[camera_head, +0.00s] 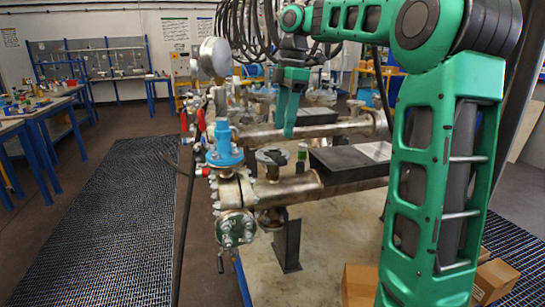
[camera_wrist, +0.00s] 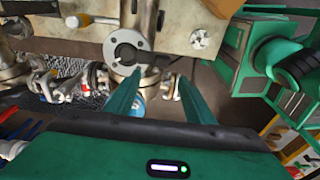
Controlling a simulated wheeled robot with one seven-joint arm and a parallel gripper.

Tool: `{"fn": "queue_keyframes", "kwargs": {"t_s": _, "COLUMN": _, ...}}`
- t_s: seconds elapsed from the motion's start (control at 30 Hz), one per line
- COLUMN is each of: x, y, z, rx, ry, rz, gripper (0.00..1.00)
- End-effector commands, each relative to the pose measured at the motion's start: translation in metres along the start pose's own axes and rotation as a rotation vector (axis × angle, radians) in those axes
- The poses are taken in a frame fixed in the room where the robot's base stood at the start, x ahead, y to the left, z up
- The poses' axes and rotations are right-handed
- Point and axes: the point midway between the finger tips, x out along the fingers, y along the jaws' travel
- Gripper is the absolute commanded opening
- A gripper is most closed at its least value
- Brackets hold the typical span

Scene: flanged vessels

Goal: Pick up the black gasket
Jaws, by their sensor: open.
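I cannot pick out the black gasket for certain. In the wrist view a grey flange ring (camera_wrist: 128,45) with bolt holes faces me around a dark centre. Whether a gasket lies in that centre, I cannot tell. My gripper (camera_wrist: 160,75) is open, its two green fingers apart, and nothing is clearly held between them. The ring lies ahead of the fingers and to the left of their middle. In the head view my gripper (camera_head: 290,132) points down over the pipework; only one finger shows clearly, and it hides part of the pipe behind.
In the head view a blue valve cap (camera_head: 224,150) and a bolted end flange (camera_head: 237,228) stand left of my gripper. A steel pipe (camera_head: 340,130) runs behind it. Cardboard boxes (camera_head: 359,284) stand at the lower right. Floor grating (camera_head: 105,225) is clear at left.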

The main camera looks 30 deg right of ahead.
Motion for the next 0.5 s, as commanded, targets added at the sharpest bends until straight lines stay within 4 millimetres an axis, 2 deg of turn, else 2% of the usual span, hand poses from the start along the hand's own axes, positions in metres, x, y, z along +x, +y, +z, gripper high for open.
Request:
{"fn": "queue_keyframes", "kwargs": {"t_s": 0.3, "x": 0.031, "y": -0.002, "z": -0.001, "rx": 0.001, "ry": 0.001, "rz": -0.001, "gripper": 0.48}}
{"fn": "queue_keyframes", "kwargs": {"t_s": 0.5, "x": 0.040, "y": -0.002, "z": 0.001, "rx": 0.002, "ry": 0.000, "rz": 0.001, "gripper": 0.48}}
